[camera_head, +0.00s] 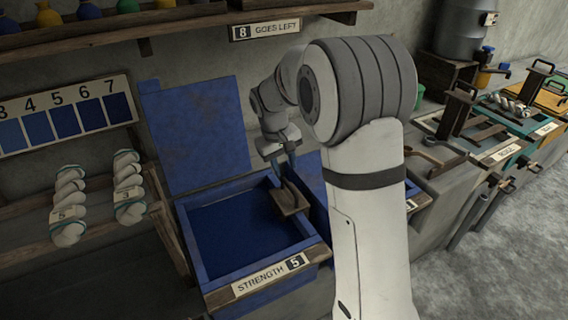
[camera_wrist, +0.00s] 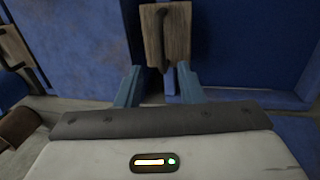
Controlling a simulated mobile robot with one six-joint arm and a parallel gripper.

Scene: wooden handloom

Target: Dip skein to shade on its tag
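A white twisted skein (camera_head: 69,200) hangs on the left rack with a small tag, and a second white skein (camera_head: 128,180) hangs beside it. My gripper (camera_head: 283,165) is over the vat's right side, by a wooden block (camera_head: 291,201) with a dark handle. In the wrist view, the fingers (camera_wrist: 159,72) are apart, with the handle and block (camera_wrist: 178,30) between and beyond them. Contact is not clear.
A shade chart (camera_head: 70,115) with blue swatches hangs above the rack. Another blue vat, with a tag (camera_head: 411,205), is partly hidden behind my arm. Benches with wooden frames (camera_head: 480,130) and a metal drum (camera_head: 463,30) stand at right. The floor at lower right is clear.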

